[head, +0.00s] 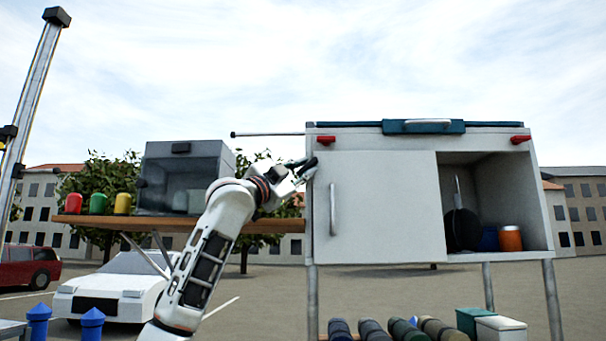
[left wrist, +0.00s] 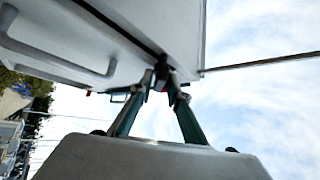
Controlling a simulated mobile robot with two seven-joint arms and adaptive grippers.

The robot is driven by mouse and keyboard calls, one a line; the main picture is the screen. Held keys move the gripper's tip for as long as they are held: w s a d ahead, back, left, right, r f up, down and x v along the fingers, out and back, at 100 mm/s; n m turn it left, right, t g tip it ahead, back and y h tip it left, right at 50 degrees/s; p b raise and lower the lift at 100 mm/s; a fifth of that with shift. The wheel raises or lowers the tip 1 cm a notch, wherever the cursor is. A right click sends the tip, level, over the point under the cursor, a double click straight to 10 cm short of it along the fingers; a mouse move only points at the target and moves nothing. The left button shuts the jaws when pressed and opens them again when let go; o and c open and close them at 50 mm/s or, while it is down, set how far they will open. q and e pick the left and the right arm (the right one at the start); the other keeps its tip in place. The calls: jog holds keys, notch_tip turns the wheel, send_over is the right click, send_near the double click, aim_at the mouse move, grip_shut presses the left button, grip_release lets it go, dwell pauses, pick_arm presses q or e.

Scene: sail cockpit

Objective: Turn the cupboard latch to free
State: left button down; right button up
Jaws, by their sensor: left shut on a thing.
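The cupboard (head: 384,200) is a pale box on metal legs, with a plain white door over its left part and an open compartment on the right. A vertical handle (head: 333,209) is on the door; it also shows in the left wrist view (left wrist: 60,62). My left gripper (head: 308,167) is at the door's upper left edge. In the left wrist view its fingers converge on a small dark part by the cupboard edge, apparently the latch (left wrist: 181,60). The fingertips mostly hide it, so its turn angle cannot be told. My right gripper is out of view.
A thin rod (head: 268,134) extends left from the top. A shelf (head: 180,223) at left bears a grey glass-fronted box (head: 183,177) and coloured canisters. Rolled items and bins stand below the cupboard.

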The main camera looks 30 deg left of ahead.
pick_arm(q)
jog(key=shift+w+d+f+n+y+b, duration=0.1)
jog(key=shift+d+n+y, duration=0.05)
jog(key=shift+n+y, duration=2.7)
jog(key=shift+w+d+f+n+y+b, duration=0.1)
jog(key=shift+d+n+y, duration=0.05)
jog(key=shift+n+y, duration=2.7)
jog(key=shift+w+d+n+y+b, duration=0.15)
jog(key=shift+n+y, duration=2.05)
jog(key=shift+n, duration=1.3)
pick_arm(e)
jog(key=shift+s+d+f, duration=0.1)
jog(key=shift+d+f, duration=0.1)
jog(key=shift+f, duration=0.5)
pick_arm(q)
jog(key=shift+s+n+y, duration=0.1)
jog(key=shift+n+y, duration=0.2)
jog(key=shift+n+g, duration=0.3)
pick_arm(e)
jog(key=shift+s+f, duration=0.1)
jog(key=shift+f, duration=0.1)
pick_arm(q)
jog(key=c, duration=2.1)
grip_release()
jog(key=shift+c, duration=0.2)
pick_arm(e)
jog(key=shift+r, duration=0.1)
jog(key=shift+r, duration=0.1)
